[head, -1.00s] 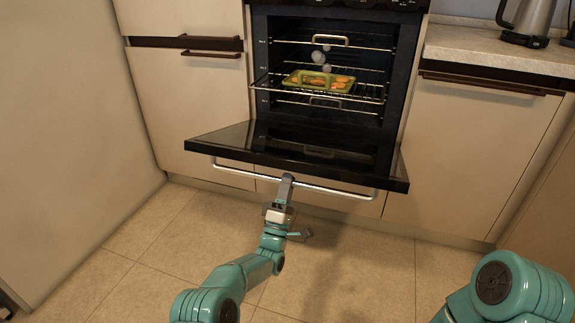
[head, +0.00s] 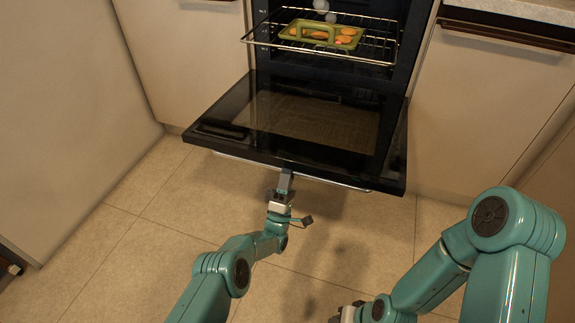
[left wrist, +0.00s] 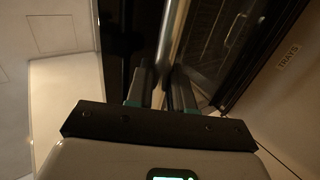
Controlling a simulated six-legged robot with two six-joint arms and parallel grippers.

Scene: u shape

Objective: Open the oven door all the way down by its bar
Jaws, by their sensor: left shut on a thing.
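The oven door (head: 300,118) is tilted far down and outward, close to level, with its inner glass facing up in the head view. Its metal bar (head: 335,182) shows as a thin strip below the door's front edge. My left gripper (head: 286,174) is shut on the bar near its middle; the door edge hides the fingertips. In the left wrist view the two fingers (left wrist: 160,90) close around the bar (left wrist: 177,35). My right gripper (head: 345,314) is low at the bottom edge, away from the oven; its fingers are mostly cut off.
Inside the oven, a green tray (head: 322,36) with orange slices sits on a wire rack (head: 375,57) that sticks out a little. Cabinets stand on both sides. The tiled floor (head: 165,225) in front is clear.

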